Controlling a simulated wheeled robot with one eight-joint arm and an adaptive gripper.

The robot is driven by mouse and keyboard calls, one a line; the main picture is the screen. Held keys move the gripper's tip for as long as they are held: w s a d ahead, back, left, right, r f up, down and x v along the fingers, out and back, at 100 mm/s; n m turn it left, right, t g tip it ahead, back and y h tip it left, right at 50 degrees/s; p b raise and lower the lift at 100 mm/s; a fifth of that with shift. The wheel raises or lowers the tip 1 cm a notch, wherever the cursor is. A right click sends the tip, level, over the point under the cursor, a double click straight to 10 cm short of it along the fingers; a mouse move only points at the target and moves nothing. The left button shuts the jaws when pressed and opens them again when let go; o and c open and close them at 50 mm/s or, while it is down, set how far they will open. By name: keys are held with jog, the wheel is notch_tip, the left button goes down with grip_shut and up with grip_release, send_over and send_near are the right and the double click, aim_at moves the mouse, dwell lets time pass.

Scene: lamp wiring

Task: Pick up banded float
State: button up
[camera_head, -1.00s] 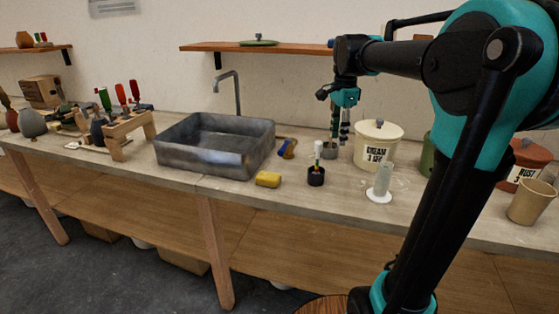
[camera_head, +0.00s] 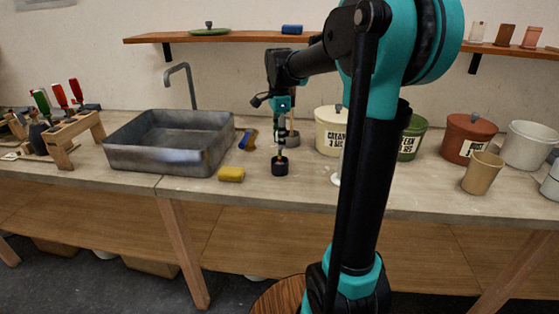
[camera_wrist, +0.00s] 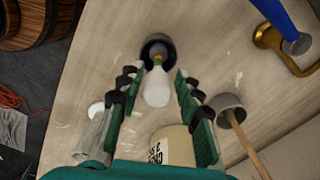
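The banded float (camera_wrist: 158,88) has a white bulb-shaped body and a narrow part with coloured bands. It stands in a small black cup (camera_wrist: 148,45) on the workbench. The black cup also shows in the head view (camera_head: 280,168), where my gripper hides much of the float. My gripper (camera_wrist: 157,76) is open above the float in the wrist view, with one green finger on each side and space between each finger and the float. In the head view my gripper (camera_head: 281,126) points down over the cup.
A cream canister (camera_head: 328,130) stands right of my gripper. A grey cup with a wooden stick (camera_wrist: 227,103) is close to the right finger. Bench in front is clear.

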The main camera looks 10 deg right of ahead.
aim_at(280, 163)
jog(key=shift+s+d+f, duration=0.1)
jog(key=shift+s+f, duration=0.05)
jog(key=shift+f, duration=2.65)
grip_shut()
